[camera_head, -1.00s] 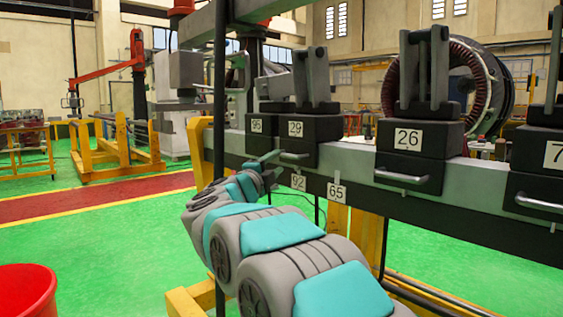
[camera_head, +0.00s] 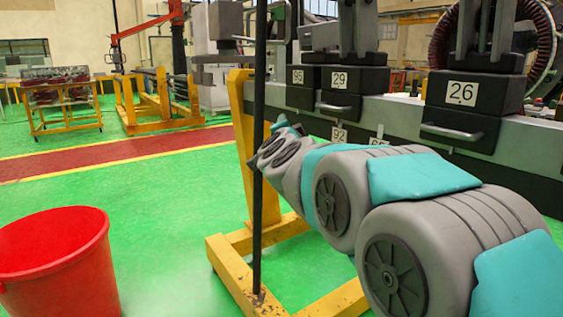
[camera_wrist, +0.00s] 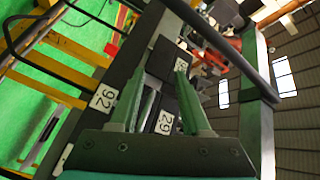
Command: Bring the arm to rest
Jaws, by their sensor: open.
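My arm (camera_head: 340,190) stretches from the lower right toward the machine's beam, its grey and teal links clear of the floor. Beyond the fingers are the label 29 (camera_wrist: 165,122) and the label 92 (camera_wrist: 103,97). In the head view the arm's far end is small and lies near the dark post, left of block 29 (camera_head: 340,92). Whether it touches anything there cannot be told.
Block 26 (camera_head: 470,108) with its handle sits on the grey beam (camera_head: 400,112), close above my arm. A thin dark post (camera_head: 257,200) stands by the wrist on a yellow frame (camera_head: 243,275). A red bucket (camera_head: 60,262) is at lower left. Green floor between is clear.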

